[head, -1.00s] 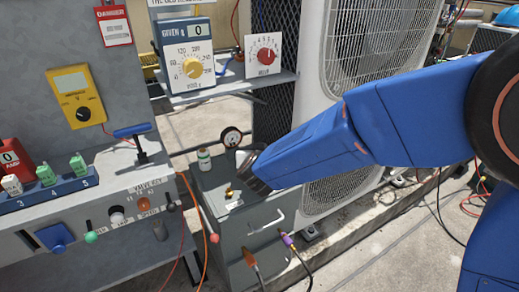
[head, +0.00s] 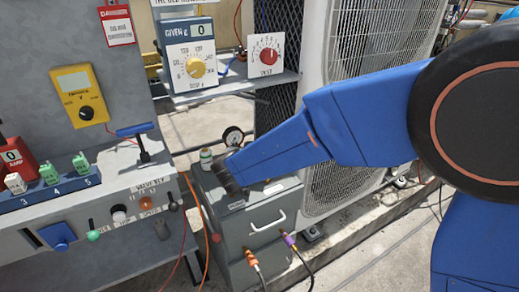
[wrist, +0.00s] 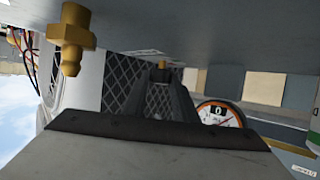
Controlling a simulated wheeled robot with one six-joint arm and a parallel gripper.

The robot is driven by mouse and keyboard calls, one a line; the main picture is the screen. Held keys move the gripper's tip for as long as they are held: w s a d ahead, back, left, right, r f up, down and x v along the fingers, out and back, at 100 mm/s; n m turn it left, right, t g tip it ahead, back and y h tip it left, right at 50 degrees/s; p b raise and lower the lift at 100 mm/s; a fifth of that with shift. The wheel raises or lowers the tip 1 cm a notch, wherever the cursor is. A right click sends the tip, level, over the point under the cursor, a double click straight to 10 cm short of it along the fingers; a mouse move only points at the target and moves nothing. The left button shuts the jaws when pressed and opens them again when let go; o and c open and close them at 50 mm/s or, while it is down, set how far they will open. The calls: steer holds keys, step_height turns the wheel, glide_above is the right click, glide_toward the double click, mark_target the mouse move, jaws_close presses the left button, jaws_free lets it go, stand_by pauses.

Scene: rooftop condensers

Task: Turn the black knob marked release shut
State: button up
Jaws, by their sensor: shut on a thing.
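The grey box (head: 252,228) stands low beside the condenser in the head view. My gripper (head: 228,182) is down at its top and covers the small fitting there. In the wrist view, the two dark fingers of my gripper (wrist: 158,88) close around a small piece with a brass-coloured part, which I take to be the black knob (wrist: 161,74). Its face and any release marking are hidden. A larger brass fitting (wrist: 74,42) sits apart, to the left of the fingers. A small label (head: 237,205) shows on the box top, too small to read.
A round gauge (head: 233,137) and a small white-and-green bottle (head: 206,157) stand just behind my gripper. The condenser (head: 355,110) is close on the right. A panel with levers and knobs (head: 120,213) is on the left. Cables hang at the box front.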

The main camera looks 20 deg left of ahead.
steer(key=o, duration=1)
steer(key=shift+o, duration=0.2)
steer(key=v, duration=1.7)
steer(key=shift+s, duration=0.2)
steer(key=shift+w+r, duration=0.1)
